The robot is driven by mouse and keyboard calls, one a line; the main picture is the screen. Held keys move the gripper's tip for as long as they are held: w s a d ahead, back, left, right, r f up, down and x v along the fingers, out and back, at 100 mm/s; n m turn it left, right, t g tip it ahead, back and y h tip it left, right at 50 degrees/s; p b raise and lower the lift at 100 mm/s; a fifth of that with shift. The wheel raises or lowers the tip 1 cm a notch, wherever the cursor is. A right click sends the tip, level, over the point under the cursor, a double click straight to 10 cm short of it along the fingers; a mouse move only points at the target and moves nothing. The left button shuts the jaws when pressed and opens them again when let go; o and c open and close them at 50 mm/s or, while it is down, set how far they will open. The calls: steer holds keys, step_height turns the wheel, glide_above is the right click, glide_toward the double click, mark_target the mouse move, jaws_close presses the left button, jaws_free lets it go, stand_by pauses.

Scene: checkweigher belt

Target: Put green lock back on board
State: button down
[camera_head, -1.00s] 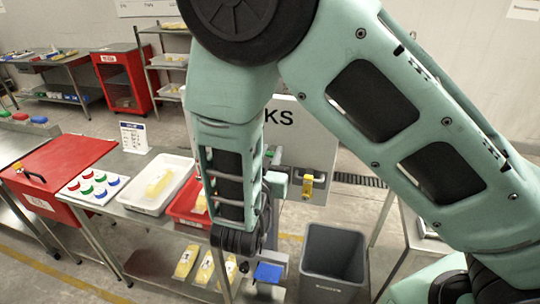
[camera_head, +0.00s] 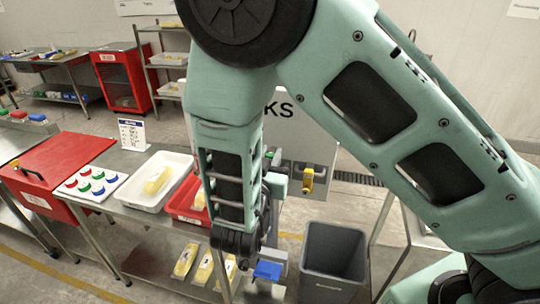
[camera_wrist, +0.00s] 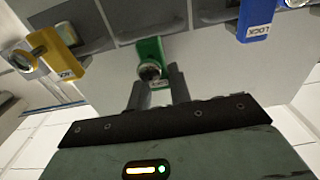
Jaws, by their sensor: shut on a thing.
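In the wrist view, my gripper (camera_wrist: 157,78) is shut on the green lock (camera_wrist: 150,50), with a finger on either side of its lower end. A round metal part shows on the lock between the fingers. A yellow lock (camera_wrist: 55,52) is to its left and a blue lock (camera_wrist: 256,18) to its right, both apart from it. In the head view, the yellow lock (camera_head: 308,180) hangs on the pale lock board (camera_head: 300,140). I cannot tell whether the green lock touches the board.
Left of my arm, a steel table carries a white tray (camera_head: 128,200), a red tray (camera_head: 176,208) and a panel of coloured buttons (camera_head: 92,200). A grey bin (camera_head: 333,260) stands right of the arm. A blue item (camera_head: 268,270) is low beside it.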

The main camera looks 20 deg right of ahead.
steer(key=shift+f+b, duration=1)
steer(key=shift+f, duration=0.3)
steer(key=c, duration=1.2)
jaws_free()
